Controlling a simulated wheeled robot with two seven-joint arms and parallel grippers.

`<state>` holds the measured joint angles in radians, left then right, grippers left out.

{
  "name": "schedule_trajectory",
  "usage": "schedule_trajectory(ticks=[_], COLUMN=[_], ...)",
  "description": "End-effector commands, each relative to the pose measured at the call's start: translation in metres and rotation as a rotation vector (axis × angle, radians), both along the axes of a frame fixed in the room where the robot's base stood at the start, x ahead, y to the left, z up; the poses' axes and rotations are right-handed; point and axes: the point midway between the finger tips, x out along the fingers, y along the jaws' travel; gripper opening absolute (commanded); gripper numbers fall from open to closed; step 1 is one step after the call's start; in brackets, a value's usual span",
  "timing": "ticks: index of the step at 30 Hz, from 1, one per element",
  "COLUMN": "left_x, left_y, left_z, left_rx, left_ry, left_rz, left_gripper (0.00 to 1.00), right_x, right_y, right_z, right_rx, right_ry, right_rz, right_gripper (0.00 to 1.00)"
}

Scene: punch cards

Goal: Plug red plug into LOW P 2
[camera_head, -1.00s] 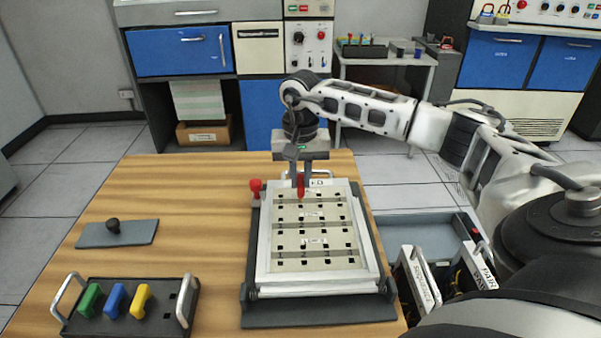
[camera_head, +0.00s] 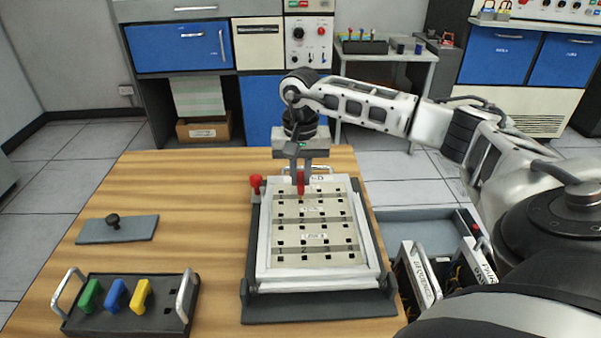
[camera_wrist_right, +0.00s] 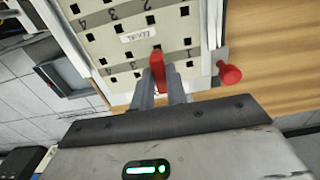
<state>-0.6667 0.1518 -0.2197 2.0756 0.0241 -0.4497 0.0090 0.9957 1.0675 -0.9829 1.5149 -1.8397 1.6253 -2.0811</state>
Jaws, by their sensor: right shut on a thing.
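The red plug (camera_head: 301,183) is held upright between the fingers of my right gripper (camera_head: 300,172), over the far part of the white plugboard (camera_head: 262,240). In the right wrist view the red plug (camera_wrist_right: 157,60) sits between the fingertips (camera_wrist_right: 159,82), close to the board's holes. I cannot tell whether its tip touches the board. The board has rows of square holes with numbers and small labels. The labels are too small to read in the head view; the wrist view shows one, seemingly "EQUAL" (camera_wrist_right: 136,32). My left gripper is not in view.
A dark tray (camera_head: 130,322) with green, blue and yellow plugs stands at the front left. A grey plate with a black knob (camera_head: 113,222) lies behind it. A red knob (camera_head: 256,182) stands by the board's left edge. Labelled cases (camera_head: 420,272) are at the right.

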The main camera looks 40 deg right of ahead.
Motion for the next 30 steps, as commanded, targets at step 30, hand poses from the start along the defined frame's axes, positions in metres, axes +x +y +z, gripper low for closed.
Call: schedule_trajectory(ticks=[30], left_x=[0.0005], left_y=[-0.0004], left_z=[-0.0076], left_rx=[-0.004], left_ry=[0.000], left_rz=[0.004], left_gripper=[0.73], right_x=[0.0000], right_y=[0.0001], right_z=[-0.0104], right_rx=[0.000], right_ry=[0.000], right_rz=[0.000], right_gripper=[0.00])
